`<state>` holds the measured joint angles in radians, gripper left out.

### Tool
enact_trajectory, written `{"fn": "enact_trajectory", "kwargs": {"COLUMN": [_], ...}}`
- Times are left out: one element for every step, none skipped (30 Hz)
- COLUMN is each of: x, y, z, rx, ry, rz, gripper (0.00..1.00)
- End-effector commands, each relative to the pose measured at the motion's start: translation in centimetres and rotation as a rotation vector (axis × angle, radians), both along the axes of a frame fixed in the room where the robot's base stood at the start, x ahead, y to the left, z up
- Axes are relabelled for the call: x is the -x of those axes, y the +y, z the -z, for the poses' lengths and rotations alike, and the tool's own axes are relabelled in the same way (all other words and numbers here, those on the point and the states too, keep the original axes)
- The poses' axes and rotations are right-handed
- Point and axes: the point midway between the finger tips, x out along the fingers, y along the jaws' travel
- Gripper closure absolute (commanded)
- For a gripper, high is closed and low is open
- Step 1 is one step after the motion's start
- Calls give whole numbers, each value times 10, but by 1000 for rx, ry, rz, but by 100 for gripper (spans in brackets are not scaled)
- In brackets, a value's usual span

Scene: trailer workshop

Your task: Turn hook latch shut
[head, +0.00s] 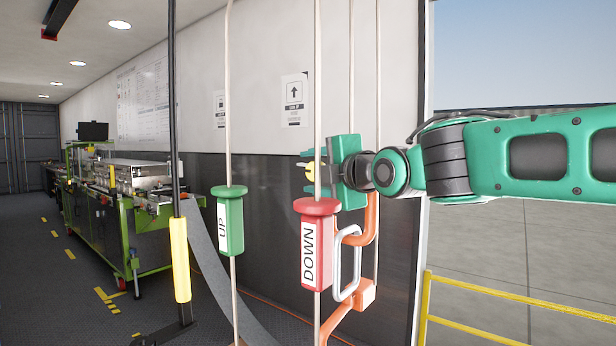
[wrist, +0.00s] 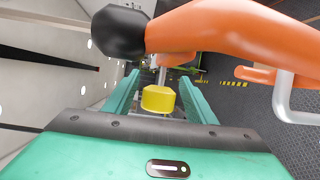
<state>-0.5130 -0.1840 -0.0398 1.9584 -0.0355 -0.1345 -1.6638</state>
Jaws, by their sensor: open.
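The hook latch shows as a curved orange hook (head: 371,220) in the head view, right of the red DOWN handle, with a silver metal loop (head: 336,268) beside it. In the wrist view the orange hook arm (wrist: 225,30) runs across the top and ends in a black tip (wrist: 118,32). The silver loop (wrist: 288,112) is at the right edge. My green gripper (head: 307,177) is at the height of the hook's top. In the wrist view the open gripper (wrist: 162,80) has a yellow block (wrist: 158,98) between its fingers, with gaps on both sides. Part of the hook is hidden behind my gripper.
A red DOWN handle (head: 316,250) and a green UP handle (head: 230,222) hang on cords in front of the wall. A black pole with a yellow sleeve (head: 180,260) stands left. A yellow railing (head: 520,318) is at right. A green-framed machine (head: 120,210) stands farther back.

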Motion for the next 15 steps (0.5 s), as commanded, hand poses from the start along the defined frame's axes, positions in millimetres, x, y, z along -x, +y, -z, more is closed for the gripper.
{"fn": "enact_trajectory", "kwargs": {"x": [-5,-7,-9,-11,-12,-13,-14,-14,-15,-15,-15,-15,-15,-15,-15], "y": [3,4,5,6,6,7,7,7,7,7,7,7,7,7,7], "z": [0,1,1,1,2,2,1,1,1,1,1,1,1,1,1], "rx": [0,0,1,1,1,1,0,0,0,0,0,0,0,-1,-1], "ry": [0,0,1,1,1,1,0,0,0,0,0,0,0,0,0], "rz": [0,0,1,1,1,1,1,1,2,1,2,1,1,1,1], "gripper": [49,49,49,49,49,49,49,49,49,49,49,49,49,49,49]}}
